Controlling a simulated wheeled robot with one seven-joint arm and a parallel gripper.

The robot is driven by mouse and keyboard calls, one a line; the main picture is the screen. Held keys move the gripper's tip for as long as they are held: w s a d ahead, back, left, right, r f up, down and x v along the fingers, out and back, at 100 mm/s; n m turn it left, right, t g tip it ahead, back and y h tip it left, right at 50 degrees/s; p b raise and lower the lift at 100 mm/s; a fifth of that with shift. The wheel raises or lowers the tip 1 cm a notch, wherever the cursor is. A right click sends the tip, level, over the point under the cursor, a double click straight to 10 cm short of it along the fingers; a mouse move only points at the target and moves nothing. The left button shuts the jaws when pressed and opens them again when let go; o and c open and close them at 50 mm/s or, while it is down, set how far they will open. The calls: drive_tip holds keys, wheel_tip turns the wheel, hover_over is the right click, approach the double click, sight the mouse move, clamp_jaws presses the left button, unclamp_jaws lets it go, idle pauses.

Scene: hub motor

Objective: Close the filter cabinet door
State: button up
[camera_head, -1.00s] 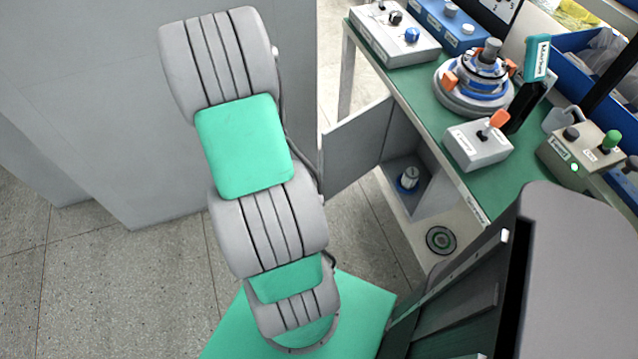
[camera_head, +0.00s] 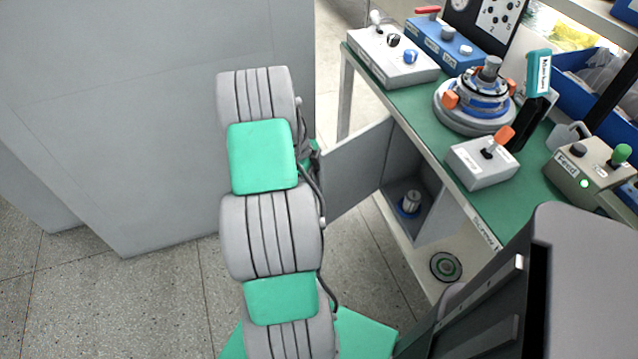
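The filter cabinet door (camera_head: 358,168) is a flat grey panel, standing open under the green-topped workbench. It sticks out to the left from the cabinet (camera_head: 431,212), and its left edge is close to my arm. Inside the open cabinet stands a small metal cylinder with a blue base (camera_head: 410,203). My arm, grey with green pads, rises in front, left of the door. My gripper cannot be made out; the arm hides its own far end. Small dark parts show at the arm's right side near the door, but I cannot tell what they are or whether anything touches the door.
The workbench (camera_head: 505,200) carries control boxes (camera_head: 392,55), a round motor fixture (camera_head: 478,105) and a box with an orange lever (camera_head: 483,163). A round dark part (camera_head: 446,266) lies on the lower shelf. A large grey cabinet (camera_head: 150,120) stands left behind my arm. Floor shows between them.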

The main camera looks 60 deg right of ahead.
clamp_jaws()
idle(1.2)
